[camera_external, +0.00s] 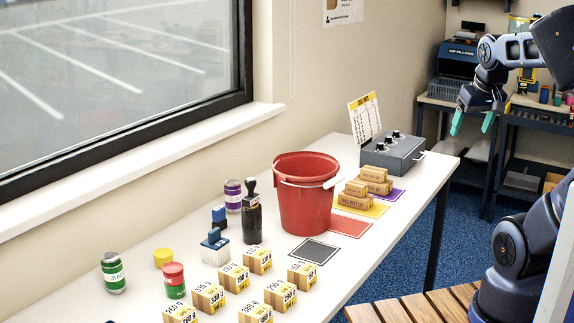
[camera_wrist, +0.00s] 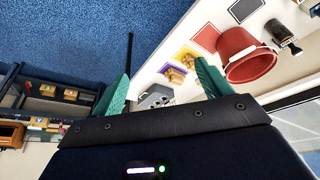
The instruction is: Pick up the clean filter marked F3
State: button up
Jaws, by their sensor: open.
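I cannot make out a filter marked F3 in either view. My gripper (camera_external: 472,122) is open and empty, its green fingers apart and hanging in the air beyond the far right end of the white table. In the wrist view the two fingers of my gripper (camera_wrist: 163,82) are spread, with nothing held between them. The grey box with black knobs (camera_external: 395,153) stands on the table's far end; it also shows between the fingers in the wrist view (camera_wrist: 155,97), some way off.
The white table (camera_external: 352,262) carries a red bucket (camera_external: 304,195), several small numbered cartons (camera_external: 258,260), cans, stamps and stacked brown blocks (camera_external: 367,187) on coloured mats. A slatted wooden bench (camera_external: 420,305) stands in front. Dark shelves (camera_external: 535,108) stand at the back right. Blue floor lies between.

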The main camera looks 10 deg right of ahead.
jog(key=w+a+r+n+g, duration=0.1)
jog(key=w+a+r+n, duration=0.1)
jog(key=w+a, duration=1.05)
jog(key=w+a+f+n+g, duration=0.1)
jog(key=w+a+f, duration=0.1)
jog(key=w+a, duration=0.35)
jog(key=w+a+f+n+g, duration=0.1)
jog(key=w+a+f+n, duration=0.15)
jog(key=a, duration=0.65)
jog(key=n+g, duration=0.1)
jog(key=n, duration=0.2)
send_over(214, 230)
jog(key=a, duration=0.1)
notch_tip(214, 230, down, 20)
jog(key=f, duration=0.5)
jog(key=shift+w+f, duration=0.2)
jog(key=shift+w, duration=0.05)
jog(key=shift+s+d+f, duration=0.1)
jog(key=shift+d+f, duration=0.1)
jog(key=shift+f, duration=0.7)
jog(key=shift+s+d+f, duration=0.1)
jog(key=shift+d+f, duration=0.05)
jog(key=shift+f, duration=0.75)
jog(key=shift+d+f, duration=0.2)
jog(key=shift+f, duration=0.7)
jog(key=c, duration=1.1)
jog(key=shift+o, duration=0.2)
jog(key=shift+r, duration=0.1)
